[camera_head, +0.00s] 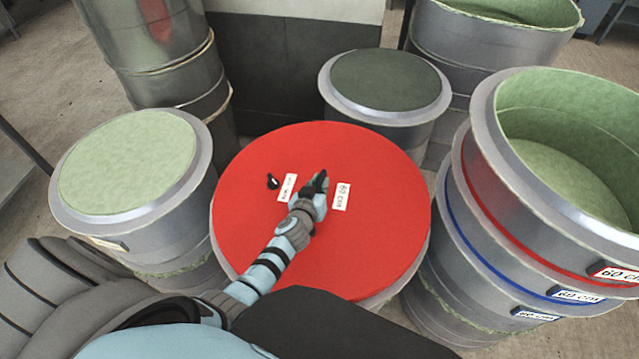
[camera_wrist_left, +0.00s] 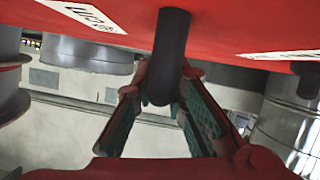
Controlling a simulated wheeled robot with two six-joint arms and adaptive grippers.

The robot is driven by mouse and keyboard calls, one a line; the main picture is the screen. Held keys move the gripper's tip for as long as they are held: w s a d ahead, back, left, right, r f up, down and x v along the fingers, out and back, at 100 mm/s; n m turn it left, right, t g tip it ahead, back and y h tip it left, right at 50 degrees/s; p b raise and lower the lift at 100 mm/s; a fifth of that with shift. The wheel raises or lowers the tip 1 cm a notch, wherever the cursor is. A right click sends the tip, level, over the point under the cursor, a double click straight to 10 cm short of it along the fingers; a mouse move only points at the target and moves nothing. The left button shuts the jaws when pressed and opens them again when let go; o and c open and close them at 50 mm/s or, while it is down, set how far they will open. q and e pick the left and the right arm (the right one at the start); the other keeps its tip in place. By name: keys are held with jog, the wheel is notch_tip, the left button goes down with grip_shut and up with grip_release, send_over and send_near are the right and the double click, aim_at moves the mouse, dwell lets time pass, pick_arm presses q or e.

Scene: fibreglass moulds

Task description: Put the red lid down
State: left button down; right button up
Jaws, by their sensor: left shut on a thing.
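The red lid (camera_head: 365,235) is a large round disc in the middle of the head view, with two white labels and a small black knob (camera_head: 272,181) on top. Its label on the right reads 60 cm. My left gripper (camera_head: 318,186) is over the middle of the lid. In the left wrist view, the fingers (camera_wrist_left: 163,92) are shut around a dark, round-ended handle (camera_wrist_left: 168,45) that stands out from the red lid (camera_wrist_left: 200,18). A grey mould (camera_head: 392,288) shows under the lid's front edge. Whether the lid touches it is hidden. My right gripper is out of view.
A mould with a pale green top (camera_head: 130,160) stands close on the left. One with a dark green top (camera_head: 390,80) is behind the lid. A stack with an open green mould (camera_head: 575,150) stands close on the right. A metal drum (camera_head: 160,60) is at back left.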

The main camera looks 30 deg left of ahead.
pick_arm(q)
jog(key=shift+f+b, duration=0.35)
jog(key=shift+f, duration=0.6)
jog(key=shift+r, duration=0.25)
jog(key=c, duration=2)
grip_release()
jog(key=shift+f, duration=0.15)
jog(key=o, duration=0.4)
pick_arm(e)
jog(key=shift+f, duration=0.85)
pick_arm(q)
jog(key=shift+p, duration=0.3)
